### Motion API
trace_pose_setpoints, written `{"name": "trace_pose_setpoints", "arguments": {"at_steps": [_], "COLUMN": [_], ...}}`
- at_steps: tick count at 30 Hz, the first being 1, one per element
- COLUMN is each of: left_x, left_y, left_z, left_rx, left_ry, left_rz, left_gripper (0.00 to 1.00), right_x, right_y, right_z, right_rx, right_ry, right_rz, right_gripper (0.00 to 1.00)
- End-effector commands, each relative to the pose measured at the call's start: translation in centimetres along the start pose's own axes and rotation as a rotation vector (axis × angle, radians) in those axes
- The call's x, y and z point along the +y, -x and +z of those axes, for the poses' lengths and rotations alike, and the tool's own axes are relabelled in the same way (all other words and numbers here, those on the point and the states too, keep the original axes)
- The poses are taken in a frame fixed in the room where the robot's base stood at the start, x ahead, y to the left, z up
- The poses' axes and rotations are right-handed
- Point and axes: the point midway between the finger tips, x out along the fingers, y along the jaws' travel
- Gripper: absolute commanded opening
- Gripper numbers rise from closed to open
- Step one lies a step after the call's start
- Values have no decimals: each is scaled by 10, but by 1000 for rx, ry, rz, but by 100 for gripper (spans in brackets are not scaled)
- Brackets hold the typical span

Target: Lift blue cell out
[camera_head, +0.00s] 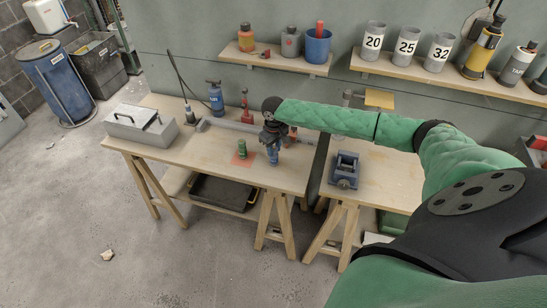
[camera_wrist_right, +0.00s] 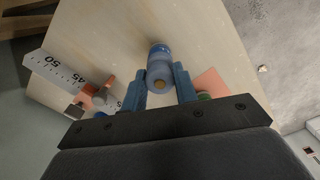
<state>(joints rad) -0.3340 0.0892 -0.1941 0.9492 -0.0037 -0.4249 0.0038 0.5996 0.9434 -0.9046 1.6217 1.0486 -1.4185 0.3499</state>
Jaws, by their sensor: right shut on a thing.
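The blue cell (camera_wrist_right: 158,64), a blue cylinder with a small brass-coloured spot on its near end, sits between the two blue fingers of my right gripper (camera_wrist_right: 159,88) in the wrist view. The fingers are shut on it. In the head view my right gripper (camera_head: 273,152) points down over the right part of the left table. Its fingers and the cell are small and similar in colour there, so I cannot tell whether the cell is clear of the tabletop. My left gripper is not in view.
A green cylinder (camera_head: 242,146) stands on an orange-pink mat (camera_head: 236,162), left of the gripper. A grey rail (camera_head: 222,124) lies behind. A grey box (camera_head: 141,124) is at the left end. A blue block-like fixture (camera_head: 345,168) sits on the right table. Shelves hang above.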

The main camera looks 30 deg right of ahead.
Motion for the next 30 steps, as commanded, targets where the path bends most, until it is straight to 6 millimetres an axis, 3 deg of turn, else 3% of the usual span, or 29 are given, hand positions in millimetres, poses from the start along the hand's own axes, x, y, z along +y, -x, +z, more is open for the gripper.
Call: {"name": "trace_pose_setpoints", "arguments": {"at_steps": [30], "left_x": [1], "left_y": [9], "left_z": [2], "left_rx": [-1], "left_ry": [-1], "left_rz": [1], "left_gripper": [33], "right_x": [0], "right_y": [0], "right_z": [0], "right_rx": [0], "right_ry": [0], "right_rz": [0], "right_gripper": [12]}}
